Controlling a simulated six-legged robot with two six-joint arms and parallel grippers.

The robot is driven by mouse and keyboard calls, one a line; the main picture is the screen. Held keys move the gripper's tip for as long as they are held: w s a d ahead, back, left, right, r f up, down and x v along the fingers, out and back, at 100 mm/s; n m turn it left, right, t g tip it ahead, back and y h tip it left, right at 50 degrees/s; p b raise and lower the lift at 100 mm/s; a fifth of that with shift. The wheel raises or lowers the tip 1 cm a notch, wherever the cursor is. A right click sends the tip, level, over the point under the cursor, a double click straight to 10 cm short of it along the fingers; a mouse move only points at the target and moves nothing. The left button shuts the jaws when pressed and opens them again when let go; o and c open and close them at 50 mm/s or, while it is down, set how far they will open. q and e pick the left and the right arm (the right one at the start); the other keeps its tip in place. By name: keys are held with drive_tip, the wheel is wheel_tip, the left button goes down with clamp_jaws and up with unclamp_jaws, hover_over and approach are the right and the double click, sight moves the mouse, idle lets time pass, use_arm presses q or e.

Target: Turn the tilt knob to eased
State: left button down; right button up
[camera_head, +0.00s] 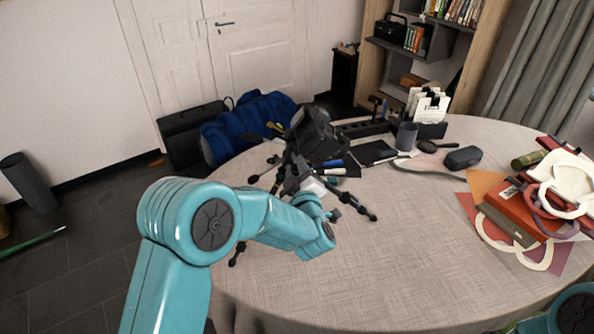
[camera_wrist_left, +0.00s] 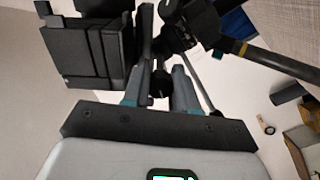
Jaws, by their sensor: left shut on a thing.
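The tripod (camera_head: 359,208) stands on the round table with its dark legs spread and a black camera (camera_head: 315,135) on top. The camera also shows at the upper left of the wrist view (camera_wrist_left: 97,48), beside the dark tripod head (camera_wrist_left: 203,22). My left gripper (camera_head: 294,172) reaches the tripod just below the camera, its fingertips mostly hidden among the dark parts in the head view. In the wrist view its two fingers (camera_wrist_left: 160,72) are closed around a small black knob (camera_wrist_left: 159,84), which looks like the tilt knob. I cannot read its setting.
The table (camera_head: 400,270) is clear at its front middle. Red books (camera_head: 520,212) and white rings lie at the right. A blue bag (camera_head: 245,125) is on the floor.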

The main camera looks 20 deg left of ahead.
use_arm(q)
drive_tip(key=shift+f+m+b, duration=0.1)
drive_tip(key=shift+m+b, duration=0.4)
drive_tip(key=shift+m, duration=0.7)
drive_tip(key=m, duration=0.7)
drive_tip(key=shift+a, duration=0.1)
drive_tip(key=m, duration=0.4)
drive_tip(key=shift+m+p, duration=0.3)
drive_tip(key=c, duration=1.2)
unclamp_jaws()
drive_tip(key=shift+o, duration=0.2)
